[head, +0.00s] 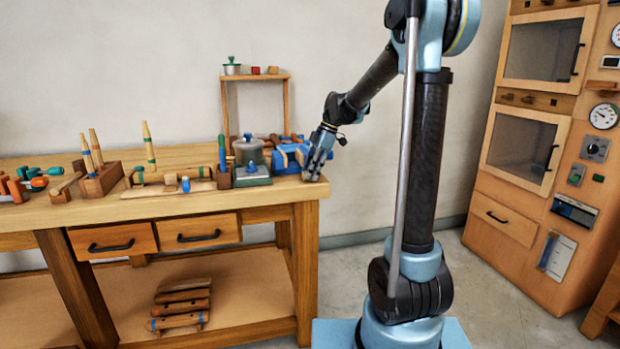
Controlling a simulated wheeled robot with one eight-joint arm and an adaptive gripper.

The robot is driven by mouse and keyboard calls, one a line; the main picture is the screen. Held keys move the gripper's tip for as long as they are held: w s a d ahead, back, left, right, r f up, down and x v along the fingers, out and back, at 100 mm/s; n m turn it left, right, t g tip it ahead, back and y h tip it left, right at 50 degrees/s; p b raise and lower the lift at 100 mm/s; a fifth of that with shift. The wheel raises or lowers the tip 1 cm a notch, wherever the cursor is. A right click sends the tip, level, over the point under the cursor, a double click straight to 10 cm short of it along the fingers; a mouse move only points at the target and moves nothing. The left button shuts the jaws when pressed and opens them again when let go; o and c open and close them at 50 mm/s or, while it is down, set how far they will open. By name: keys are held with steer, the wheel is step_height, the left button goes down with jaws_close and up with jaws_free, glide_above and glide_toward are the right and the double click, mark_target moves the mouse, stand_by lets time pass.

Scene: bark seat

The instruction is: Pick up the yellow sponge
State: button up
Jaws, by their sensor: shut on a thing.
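My gripper (313,172) is at the right front corner of the wooden workbench, pointing down, with its fingertips close to the top. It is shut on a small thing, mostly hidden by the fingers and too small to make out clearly. I cannot make out a yellow sponge anywhere else on the bench.
The workbench (265,196) holds a grey-green pot-like device (250,160) and a blue tool (290,155) just left of my gripper. Wooden blocks with pegs (100,180) stand further left. A small shelf (255,77) stands behind. A wooden cabinet (520,150) is at right.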

step_height(320, 180, up, 10)
stand_by(0.6)
steer(key=shift+o, duration=0.6)
